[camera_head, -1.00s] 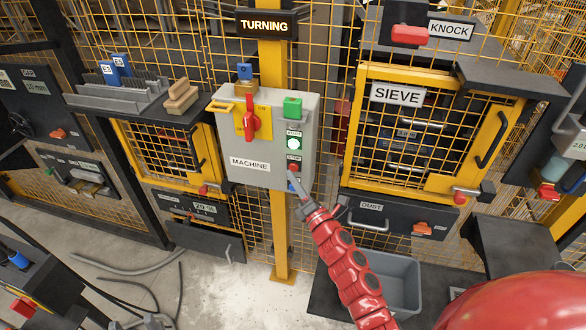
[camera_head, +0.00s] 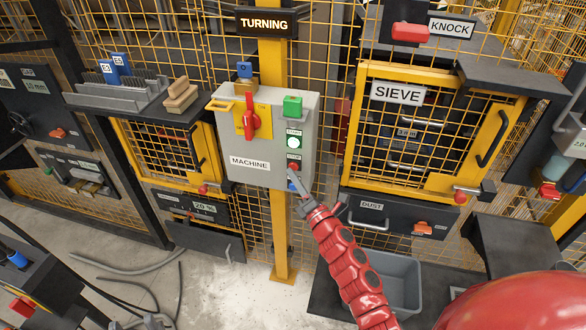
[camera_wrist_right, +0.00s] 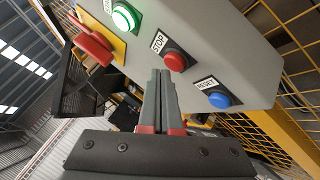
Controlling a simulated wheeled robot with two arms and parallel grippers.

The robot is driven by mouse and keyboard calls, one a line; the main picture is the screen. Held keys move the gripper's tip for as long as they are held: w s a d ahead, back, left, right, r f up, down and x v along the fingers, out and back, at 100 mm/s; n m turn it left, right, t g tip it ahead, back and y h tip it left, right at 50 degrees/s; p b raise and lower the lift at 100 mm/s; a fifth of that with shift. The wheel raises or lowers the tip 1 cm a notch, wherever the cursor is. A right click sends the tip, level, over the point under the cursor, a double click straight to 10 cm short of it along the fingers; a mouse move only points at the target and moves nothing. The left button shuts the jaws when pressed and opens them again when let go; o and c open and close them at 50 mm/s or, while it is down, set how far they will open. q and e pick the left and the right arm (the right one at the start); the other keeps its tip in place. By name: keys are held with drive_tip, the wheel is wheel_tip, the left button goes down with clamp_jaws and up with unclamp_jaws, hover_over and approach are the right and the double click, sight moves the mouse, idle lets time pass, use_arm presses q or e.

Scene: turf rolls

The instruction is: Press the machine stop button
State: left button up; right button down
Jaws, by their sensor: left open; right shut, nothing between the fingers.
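The grey machine box (camera_head: 235,140) carries a red stop button (camera_head: 293,168), which also shows in the right wrist view (camera_wrist_right: 175,62) beside its STOP label. My right gripper (camera_head: 291,175) is shut and empty, its fingertips just below the stop button. In the right wrist view the fingertips (camera_wrist_right: 162,73) are close to the left side of the red button; I cannot tell whether they touch it. The green start button (camera_head: 293,143) is lit, and the sign (camera_head: 266,24) reads TURNING.
A blue reset button (camera_wrist_right: 219,99) is near the stop button. A red rotary switch (camera_head: 250,118) and a green block (camera_head: 292,106) are on the box. The sieve cage (camera_head: 430,75) stands to the right, the dust drawer (camera_head: 385,214) below it. Hoses lie on the floor.

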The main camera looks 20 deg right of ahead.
drive_tip(key=shift+w+d, duration=0.1)
drive_tip(key=shift+w, duration=0.1)
drive_tip(key=shift+w+d+b, duration=0.2)
drive_tip(key=shift+w+b, duration=0.1)
idle(0.8)
drive_tip(key=shift+s, duration=0.1)
drive_tip(key=shift+s+a+b, duration=0.3)
drive_tip(key=shift+s+a, duration=0.1)
drive_tip(key=shift+s, duration=0.2)
drive_tip(key=s+a, duration=0.1)
drive_tip(key=s, duration=0.1)
drive_tip(key=s+a+b, duration=0.1)
drive_tip(key=s, duration=0.1)
drive_tip(key=shift+a, duration=0.4)
